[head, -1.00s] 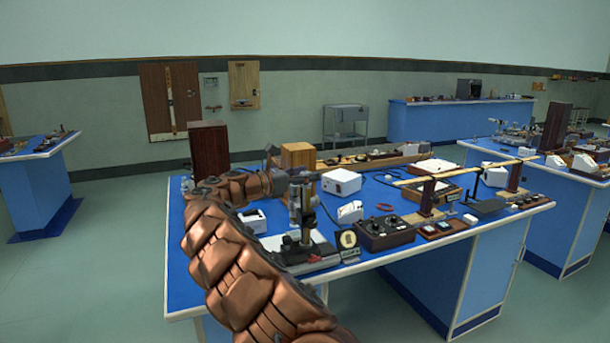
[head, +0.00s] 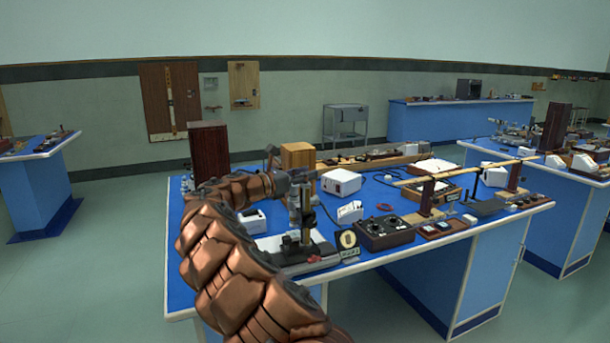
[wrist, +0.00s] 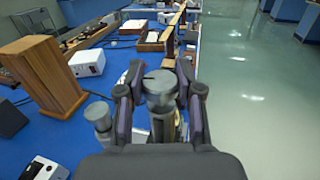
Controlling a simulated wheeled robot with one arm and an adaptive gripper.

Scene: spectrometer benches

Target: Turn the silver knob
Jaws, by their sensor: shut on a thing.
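The silver knob (wrist: 160,87) is a round grey metal cylinder with a dark line on its flat top, seen in the wrist view. My gripper (wrist: 161,98) has one dark finger on each side of it and is shut on the knob. A second, smaller grey knob (wrist: 99,115) stands just left of my gripper. In the head view the knob sits at the top of an upright silver instrument (head: 301,205) on a dark base over a pale board. There my gripper (head: 303,177) is at the instrument's top, and its fingers are too small to make out.
A wooden block on a stand (wrist: 42,78) and a white box (wrist: 87,63) are left of my gripper. A black control box (head: 385,232) and a round-faced stand (head: 348,243) are right of the instrument. Open floor (wrist: 250,70) lies beyond the bench's right edge.

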